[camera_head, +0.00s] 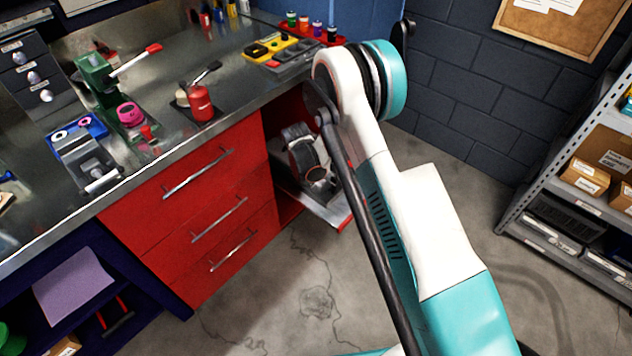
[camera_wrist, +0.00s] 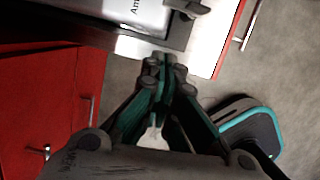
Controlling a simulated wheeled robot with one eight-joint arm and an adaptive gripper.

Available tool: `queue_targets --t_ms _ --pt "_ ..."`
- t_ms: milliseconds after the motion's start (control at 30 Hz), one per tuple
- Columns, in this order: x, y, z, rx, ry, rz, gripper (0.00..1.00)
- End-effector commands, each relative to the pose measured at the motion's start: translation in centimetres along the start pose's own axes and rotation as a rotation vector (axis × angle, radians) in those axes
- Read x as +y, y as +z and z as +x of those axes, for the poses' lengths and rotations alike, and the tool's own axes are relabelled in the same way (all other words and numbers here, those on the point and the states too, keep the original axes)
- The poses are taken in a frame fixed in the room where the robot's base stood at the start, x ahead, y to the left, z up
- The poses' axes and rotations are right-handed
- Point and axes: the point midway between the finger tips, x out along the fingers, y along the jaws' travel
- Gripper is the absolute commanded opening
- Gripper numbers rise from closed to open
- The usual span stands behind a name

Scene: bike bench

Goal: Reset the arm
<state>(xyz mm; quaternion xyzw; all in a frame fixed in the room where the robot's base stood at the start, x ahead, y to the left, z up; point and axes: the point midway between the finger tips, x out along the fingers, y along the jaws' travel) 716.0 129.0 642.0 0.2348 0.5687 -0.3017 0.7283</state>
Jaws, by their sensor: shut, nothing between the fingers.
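My gripper (camera_wrist: 160,62) shows in the wrist view with its dark green fingers together and nothing between them. In the head view my white and teal arm rises from the bottom right and bends at the top; my gripper is not visible there.
The metal workbench (camera_head: 235,97) holds a red bottle (camera_head: 200,103), a green tool (camera_head: 97,75) and a yellow tray (camera_head: 272,48). Red drawers (camera_head: 200,215) sit below, beside an open compartment with a grey machine (camera_head: 308,160). A shelf rack (camera_head: 540,185) stands right. Floor between is clear.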

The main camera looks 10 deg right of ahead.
Motion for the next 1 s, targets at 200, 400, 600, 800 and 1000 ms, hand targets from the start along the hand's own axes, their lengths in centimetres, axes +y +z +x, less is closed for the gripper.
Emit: queue_targets --t_ms 200,400,600,800,1000 --pt "0.1 0.1 -3.1 0.000 0.000 0.000 0.00" --pt "0.1 0.0 -3.8 0.000 0.000 0.001 0.00" --pt "0.0 0.4 -4.6 -0.001 0.005 0.022 0.00" --pt "-1.0 2.5 -10.2 -0.002 0.039 0.192 0.00" --pt "-3.2 4.6 -17.8 0.005 0.089 0.441 0.00"
